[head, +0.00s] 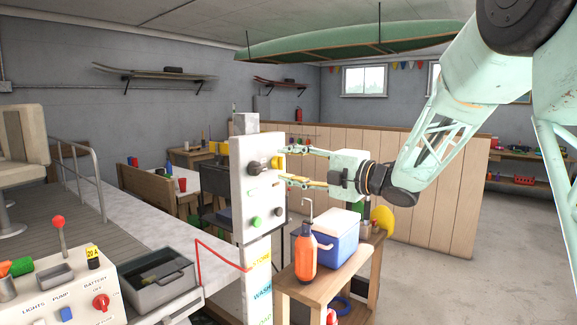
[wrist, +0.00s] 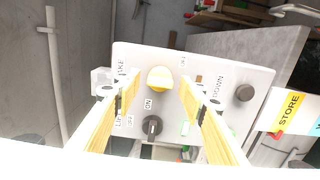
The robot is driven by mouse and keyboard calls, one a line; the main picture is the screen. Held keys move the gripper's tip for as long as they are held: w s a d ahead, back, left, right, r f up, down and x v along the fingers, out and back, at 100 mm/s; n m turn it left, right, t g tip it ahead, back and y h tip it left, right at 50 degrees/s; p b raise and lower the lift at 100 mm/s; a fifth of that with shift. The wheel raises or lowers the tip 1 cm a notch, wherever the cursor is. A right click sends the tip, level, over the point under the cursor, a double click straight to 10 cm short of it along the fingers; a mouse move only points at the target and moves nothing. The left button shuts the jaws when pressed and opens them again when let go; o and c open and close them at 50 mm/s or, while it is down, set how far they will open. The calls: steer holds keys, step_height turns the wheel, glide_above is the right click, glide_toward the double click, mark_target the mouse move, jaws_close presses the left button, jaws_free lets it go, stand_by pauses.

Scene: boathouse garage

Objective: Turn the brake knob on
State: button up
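A white control box (head: 240,190) stands on a post left of my gripper. It carries a yellow knob (head: 277,162) and a black knob (head: 254,167) side by side. In the wrist view the yellow knob (wrist: 160,78) shows between the finger lines, and the black knob (wrist: 152,126) shows below it with an ON label between them. A partly hidden label ending in "AKE" lies beside the yellow knob; the knobs' settings are unclear. My gripper (head: 284,167) is open and empty, its fingers pointing at the panel near the yellow knob. Contact cannot be told.
A dark button (wrist: 244,92) and a green button (head: 256,222) sit lower on the box. Below my gripper are an orange bottle (head: 305,255) and a blue cooler (head: 338,229). A console (head: 55,300) stands at left. A wooden partition (head: 450,190) rises behind my arm.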

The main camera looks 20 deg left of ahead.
steer(key=shift+d, duration=0.1)
steer(key=v, duration=1.1)
steer(key=shift+s+d, duration=0.2)
steer(key=shift+d, duration=0.15)
steer(key=shift+r, duration=0.1)
